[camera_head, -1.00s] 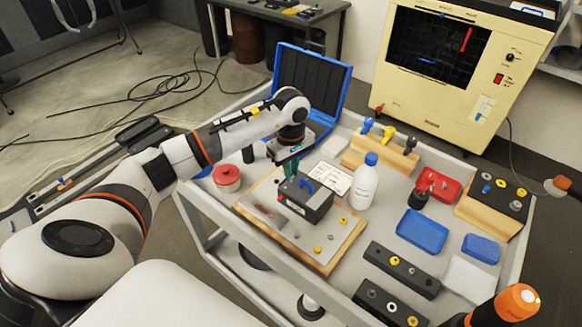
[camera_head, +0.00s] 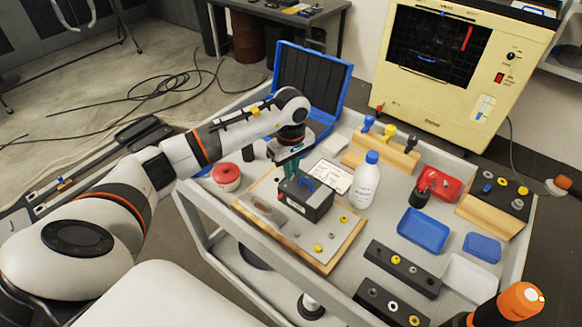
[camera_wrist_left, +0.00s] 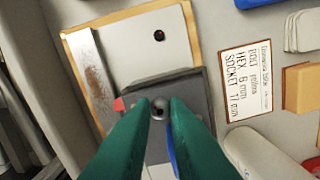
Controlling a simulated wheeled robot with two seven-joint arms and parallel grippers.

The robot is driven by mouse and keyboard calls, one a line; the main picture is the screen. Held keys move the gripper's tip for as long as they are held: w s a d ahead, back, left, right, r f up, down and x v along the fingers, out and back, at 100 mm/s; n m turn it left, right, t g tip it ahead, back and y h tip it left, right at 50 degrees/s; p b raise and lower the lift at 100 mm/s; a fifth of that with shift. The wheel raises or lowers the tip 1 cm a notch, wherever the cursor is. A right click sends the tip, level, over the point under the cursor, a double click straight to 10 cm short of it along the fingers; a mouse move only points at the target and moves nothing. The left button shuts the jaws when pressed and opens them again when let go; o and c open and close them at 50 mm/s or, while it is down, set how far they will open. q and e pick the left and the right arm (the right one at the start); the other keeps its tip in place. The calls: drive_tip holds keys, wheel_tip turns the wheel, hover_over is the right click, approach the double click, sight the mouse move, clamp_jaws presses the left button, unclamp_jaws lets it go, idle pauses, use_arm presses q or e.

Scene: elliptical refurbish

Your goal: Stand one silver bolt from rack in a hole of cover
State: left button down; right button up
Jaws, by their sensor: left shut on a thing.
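My left gripper (camera_head: 290,170) is over the rear part of the dark grey box with a blue handle (camera_head: 309,197). In the left wrist view its green fingers (camera_wrist_left: 158,112) are shut on a small round silver bolt (camera_wrist_left: 159,104), seen end-on. The light grey plate that looks like the cover (camera_head: 290,228) lies on a wooden board under the box. The plate has a dark hole (camera_wrist_left: 159,36) and several small yellow and silver pieces. A likely rack, a dark strip with yellow and silver round parts (camera_head: 401,268), lies at the front right. My right gripper is not visible.
A white bottle with a blue cap (camera_head: 364,182) stands right of the box. A red-lidded jar (camera_head: 226,178) stands to the left. A written card (camera_head: 332,176) lies behind the box. Blue trays (camera_head: 422,231) and a wooden block with a dark top (camera_head: 490,215) are at the right.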

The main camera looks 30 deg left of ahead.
use_arm(q)
drive_tip(key=shift+f, duration=0.25)
drive_tip(key=c, duration=1.3)
unclamp_jaws()
drive_tip(key=shift+c, duration=0.2)
drive_tip(key=shift+r, duration=0.1)
wheel_tip(320, 180, up, 12)
drive_tip(key=b, duration=0.2)
